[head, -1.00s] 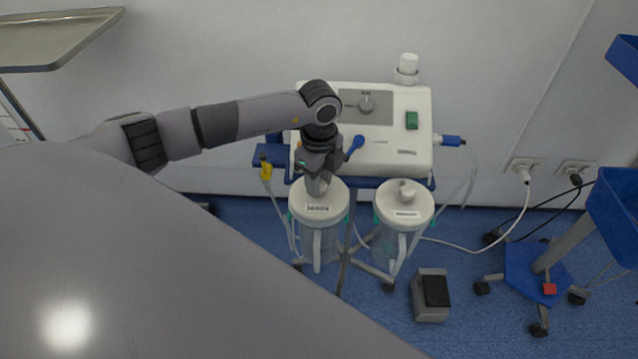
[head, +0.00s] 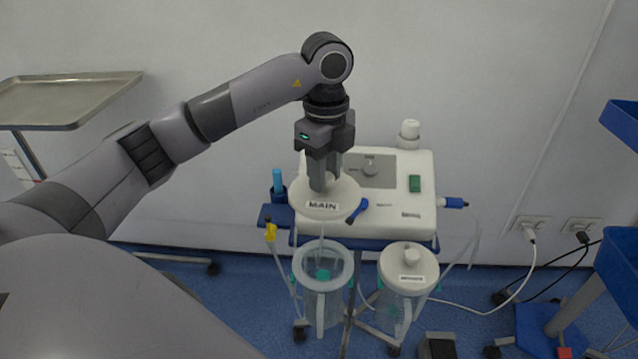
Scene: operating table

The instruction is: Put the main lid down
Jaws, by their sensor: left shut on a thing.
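The main lid (head: 336,208) is a round cream disc with a label reading MAIN. My left gripper (head: 322,188) points down and is shut on the lid's top, holding it raised in front of the suction unit. Below it stands the main canister (head: 323,283), clear and open at the top, with its round rim showing and something teal inside. The lid is apart from the canister. My right gripper is not in view.
A second canister with a cream lid (head: 408,262) stands right of the open one. The white suction unit (head: 400,215) is behind, with a blue-tipped tube. A steel tray (head: 70,98) is at the upper left. Blue carts (head: 620,215) stand at the right edge. Cables run along the floor.

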